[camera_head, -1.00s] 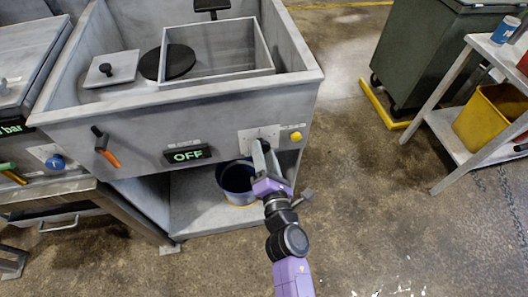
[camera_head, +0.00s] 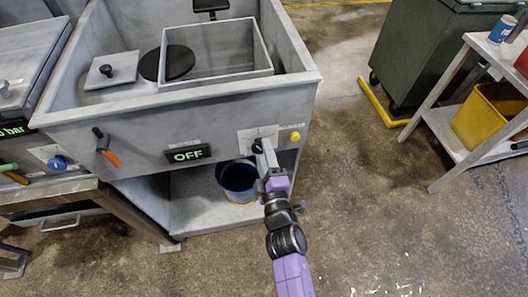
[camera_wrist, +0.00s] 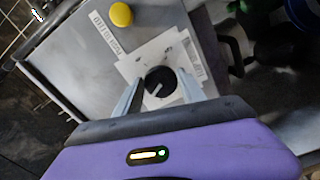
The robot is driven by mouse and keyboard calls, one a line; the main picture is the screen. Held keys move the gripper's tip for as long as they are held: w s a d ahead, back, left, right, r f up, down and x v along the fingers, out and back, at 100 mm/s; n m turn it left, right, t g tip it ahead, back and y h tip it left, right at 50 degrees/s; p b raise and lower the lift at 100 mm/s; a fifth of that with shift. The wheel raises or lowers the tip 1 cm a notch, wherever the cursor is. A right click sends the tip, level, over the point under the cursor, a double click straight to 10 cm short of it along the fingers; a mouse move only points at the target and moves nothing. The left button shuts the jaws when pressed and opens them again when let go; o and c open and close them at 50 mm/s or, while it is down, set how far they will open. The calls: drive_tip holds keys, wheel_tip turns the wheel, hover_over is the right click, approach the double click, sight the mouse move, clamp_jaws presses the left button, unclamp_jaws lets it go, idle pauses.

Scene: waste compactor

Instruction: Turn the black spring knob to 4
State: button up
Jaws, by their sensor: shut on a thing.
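The black spring knob (camera_wrist: 160,82) has a pale pointer line and sits on a white dial plate (camera_wrist: 150,56) on the compactor's front panel. In the head view the knob (camera_head: 258,146) is partly covered by my gripper. My gripper (camera_wrist: 160,88) has its two grey fingers on either side of the knob, shut on it. In the head view my gripper (camera_head: 264,152) reaches up to the panel from below. The dial's numbers are too small to read, so I cannot tell which one the pointer marks.
A yellow button (camera_head: 295,137) is close to the right of the dial. An "OFF" display (camera_head: 187,154) and an orange-handled lever (camera_head: 107,149) are to the left. A blue bucket (camera_head: 238,181) stands on the shelf below. The floor at right is clear up to the metal table (camera_head: 445,130).

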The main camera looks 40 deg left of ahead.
drive_tip(key=m, duration=0.5)
drive_tip(key=m+p, duration=0.1)
drive_tip(key=m, duration=0.3)
drive_tip(key=m+p, duration=0.1)
drive_tip(key=m, duration=0.4)
drive_tip(key=shift+s+a+f+m, duration=0.1)
drive_tip(key=shift+s+f+m, duration=0.1)
drive_tip(key=shift+f+m, duration=0.1)
drive_tip(key=m+p, duration=0.1)
drive_tip(key=m, duration=0.3)
drive_tip(key=shift+s+a+m, duration=0.1)
drive_tip(key=shift+m, duration=0.2)
drive_tip(key=o, duration=1.3)
drive_tip(key=shift+r, duration=0.1)
